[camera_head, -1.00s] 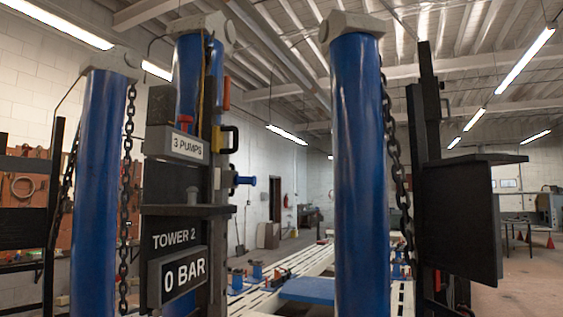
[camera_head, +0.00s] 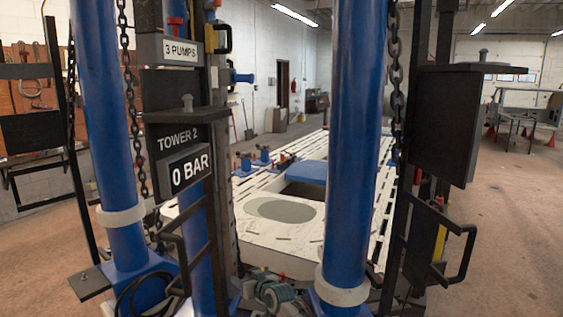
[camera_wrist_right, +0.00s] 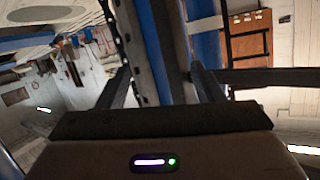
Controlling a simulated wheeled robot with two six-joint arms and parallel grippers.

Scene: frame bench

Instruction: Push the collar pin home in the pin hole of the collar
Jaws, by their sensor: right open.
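A short blue pin with a flat head (camera_head: 242,78), which looks like the collar pin, juts out sideways from the dark upright at tower 2. Its inner end meets a grey part on that upright, probably the collar; the hole and the depth of the pin cannot be made out. In the right wrist view my right gripper (camera_wrist_right: 160,76) has two dark fingers set apart, with nothing seen held between them. A blue column lies beyond the fingers. I cannot make out the right gripper clearly in the head view. My left gripper is not seen.
Blue columns (camera_head: 350,140) with hanging chains (camera_head: 395,60) stand close in front. Black boxes labelled TOWER 2 and 0 BAR (camera_head: 190,169) hang at left. A black panel (camera_head: 440,125) stands at right.

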